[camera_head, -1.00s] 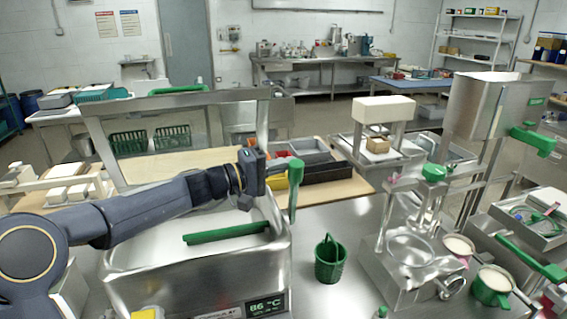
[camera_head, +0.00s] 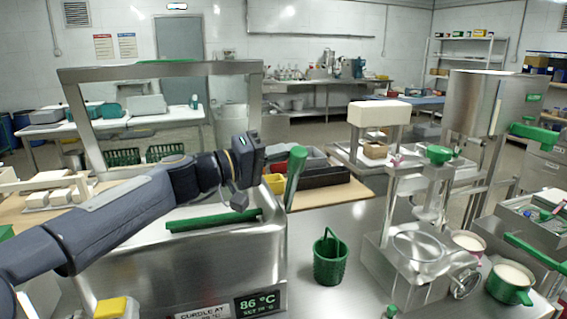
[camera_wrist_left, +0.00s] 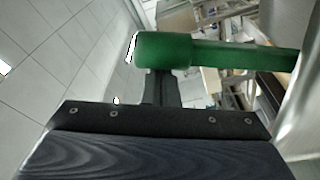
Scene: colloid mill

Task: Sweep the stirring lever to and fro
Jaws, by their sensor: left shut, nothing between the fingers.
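The stirring lever is a green-handled bar (camera_head: 295,172) at the right end of the steel vat (camera_head: 240,262). It stands nearly upright, its top leaning slightly right. My left gripper (camera_head: 272,153) is just left of the lever's upper part, shut and empty. In the left wrist view the lever's green grip (camera_wrist_left: 215,53) runs across the top, and the shut fingers (camera_wrist_left: 160,85) meet its lower edge. They look close to or against it; I cannot tell whether they touch. A green bar (camera_head: 213,221) lies across the vat opening. My right gripper is not in view.
A steel frame (camera_head: 160,70) rises over the vat. A green basket (camera_head: 330,258) stands on the steel table right of the vat. A steel press (camera_head: 410,250) and green-handled pots (camera_head: 510,283) stand further right. Bins (camera_head: 320,175) sit behind the lever.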

